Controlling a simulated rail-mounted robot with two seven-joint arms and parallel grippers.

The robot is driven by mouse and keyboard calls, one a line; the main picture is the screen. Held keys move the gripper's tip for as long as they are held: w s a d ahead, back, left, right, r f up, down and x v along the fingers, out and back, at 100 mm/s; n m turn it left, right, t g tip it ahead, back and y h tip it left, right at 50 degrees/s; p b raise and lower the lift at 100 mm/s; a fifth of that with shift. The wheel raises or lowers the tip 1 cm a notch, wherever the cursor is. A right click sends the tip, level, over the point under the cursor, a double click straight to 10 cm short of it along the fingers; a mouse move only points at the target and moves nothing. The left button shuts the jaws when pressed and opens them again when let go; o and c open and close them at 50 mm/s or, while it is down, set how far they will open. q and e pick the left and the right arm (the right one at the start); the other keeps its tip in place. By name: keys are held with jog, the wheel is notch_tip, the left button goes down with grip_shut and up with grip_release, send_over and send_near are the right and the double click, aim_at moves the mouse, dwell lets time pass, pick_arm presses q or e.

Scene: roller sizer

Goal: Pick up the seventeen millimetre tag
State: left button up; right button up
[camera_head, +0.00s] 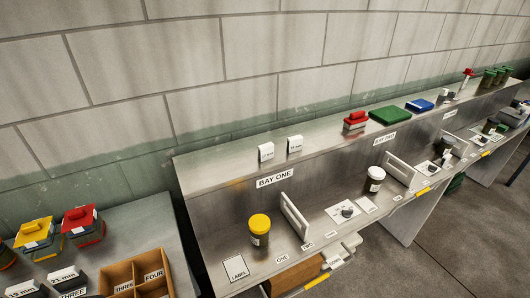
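Two small white upright tags stand on the upper ledge above the BAY ONE sign: a left tag (266,152) and a right tag (294,144). Both carry small print that seems to end in "mm", but the numbers are too small to read surely. On the low table at the left, two more size tags lie near the front: one seems to read 19 mm (25,289) and the other 21 mm (62,279). I cannot tell for sure which tag is the seventeen millimetre one. Neither of my grippers is in view.
A yellow-lidded jar (259,230), a white upright divider (294,217) and a LABEL card (236,268) stand in bay one. A white-lidded jar (374,179) is further right. Red and green boxes (390,115) sit along the ledge. A wooden compartment box (139,278) is front left.

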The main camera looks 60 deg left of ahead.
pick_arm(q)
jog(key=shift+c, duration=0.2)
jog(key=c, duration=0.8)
